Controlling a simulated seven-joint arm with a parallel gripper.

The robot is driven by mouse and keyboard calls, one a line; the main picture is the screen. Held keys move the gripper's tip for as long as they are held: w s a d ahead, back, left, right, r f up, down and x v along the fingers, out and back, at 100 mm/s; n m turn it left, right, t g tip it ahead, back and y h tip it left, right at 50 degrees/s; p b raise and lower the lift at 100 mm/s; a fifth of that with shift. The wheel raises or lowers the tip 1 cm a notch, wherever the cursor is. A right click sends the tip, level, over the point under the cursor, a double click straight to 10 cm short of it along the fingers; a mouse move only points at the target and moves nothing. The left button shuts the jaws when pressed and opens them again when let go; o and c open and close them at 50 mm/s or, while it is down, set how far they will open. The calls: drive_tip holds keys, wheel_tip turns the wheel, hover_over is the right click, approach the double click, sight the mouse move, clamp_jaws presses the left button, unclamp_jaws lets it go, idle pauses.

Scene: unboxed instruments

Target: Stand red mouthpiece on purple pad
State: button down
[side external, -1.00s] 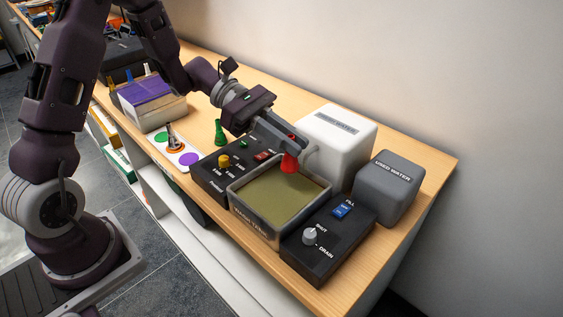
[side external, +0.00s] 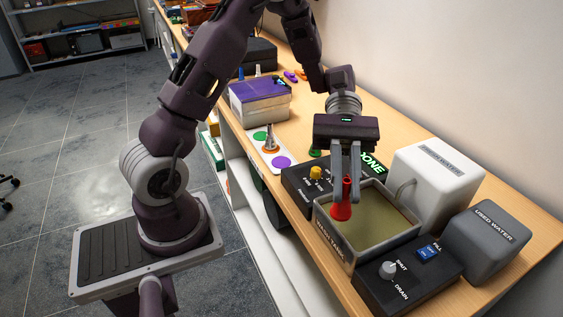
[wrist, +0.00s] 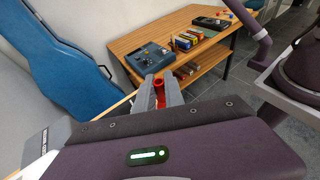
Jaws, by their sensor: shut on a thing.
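The red mouthpiece (side external: 342,207) is held with its wide end down over the left part of the wash tank (side external: 352,262). My gripper (side external: 345,193) points down and is shut on its narrower upper part. In the wrist view the red mouthpiece (wrist: 159,92) shows between the two fingers. The purple pad (side external: 281,161) is a bare disc on a white card, to the left of my gripper. A metal mouthpiece with an orange base (side external: 270,141) stands on the same card beside it, and a green pad (side external: 261,136) lies farther back.
A black panel (side external: 300,185) with a yellow knob and lit green "DONE" lies between card and tank. A green piece (side external: 315,153) is mostly hidden behind my gripper. White and grey water tanks (side external: 438,180) stand right. A purple-topped box (side external: 259,98) stands behind the card.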

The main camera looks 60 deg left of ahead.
drive_tip(key=s+a+f+m+g+y, duration=0.2)
drive_tip(key=s+a+m+g+y, duration=0.15)
drive_tip(key=a+m+y, duration=0.5)
drive_tip(key=s+a+f+m+g+y, duration=0.2)
drive_tip(key=s+a+m+y, duration=0.3)
drive_tip(key=a+m+y, duration=0.35)
drive_tip(key=w+a+r+m+t+y, duration=0.4)
drive_tip(key=w+a+m+t, duration=0.1)
drive_tip(key=w+a, duration=0.15)
drive_tip(key=w+a+r+m+t+y, duration=0.5)
drive_tip(key=a+m, duration=0.1)
drive_tip(key=a, duration=0.1)
wheel_tip(320, 180, down, 16)
drive_tip(key=shift+f, duration=0.15)
drive_tip(key=c, duration=1.4)
unclamp_jaws()
drive_tip(key=shift+c, duration=0.2)
